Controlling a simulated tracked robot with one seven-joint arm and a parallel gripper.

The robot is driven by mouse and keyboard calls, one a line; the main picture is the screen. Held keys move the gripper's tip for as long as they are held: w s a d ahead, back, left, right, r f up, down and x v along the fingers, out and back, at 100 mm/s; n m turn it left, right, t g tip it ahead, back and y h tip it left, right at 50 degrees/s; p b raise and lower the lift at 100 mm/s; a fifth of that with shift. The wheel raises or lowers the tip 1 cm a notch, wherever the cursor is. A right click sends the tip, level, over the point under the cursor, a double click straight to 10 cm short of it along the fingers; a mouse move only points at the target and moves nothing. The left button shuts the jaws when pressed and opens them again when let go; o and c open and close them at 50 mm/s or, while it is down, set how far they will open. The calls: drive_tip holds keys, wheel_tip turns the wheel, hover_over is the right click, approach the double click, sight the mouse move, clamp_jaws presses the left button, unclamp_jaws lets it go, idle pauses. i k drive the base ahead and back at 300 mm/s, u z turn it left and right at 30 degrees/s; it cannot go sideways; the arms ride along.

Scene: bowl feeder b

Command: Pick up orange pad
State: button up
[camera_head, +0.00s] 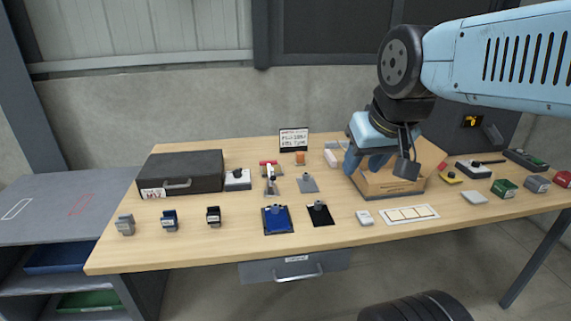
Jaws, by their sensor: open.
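A small orange item (300,158) stands near the back of the wooden table, just in front of a small sign; I cannot tell for sure that it is the orange pad. My gripper (366,168) is over the open cardboard box (392,187), to the right of the orange item and apart from it. Its blue fingers are open and point down at the box. I cannot see whether anything lies between them, and the inside of the box is mostly hidden.
The sign (294,139) stands at the back. A black case (180,172) is at left. Blue (277,220) and black (320,213) pads lie in front. A white card (409,214) and several small devices are at right.

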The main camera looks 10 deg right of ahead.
sight(300, 156)
drive_tip(key=z, duration=0.15)
drive_tip(key=i, duration=0.9)
drive_tip(key=u, duration=0.05)
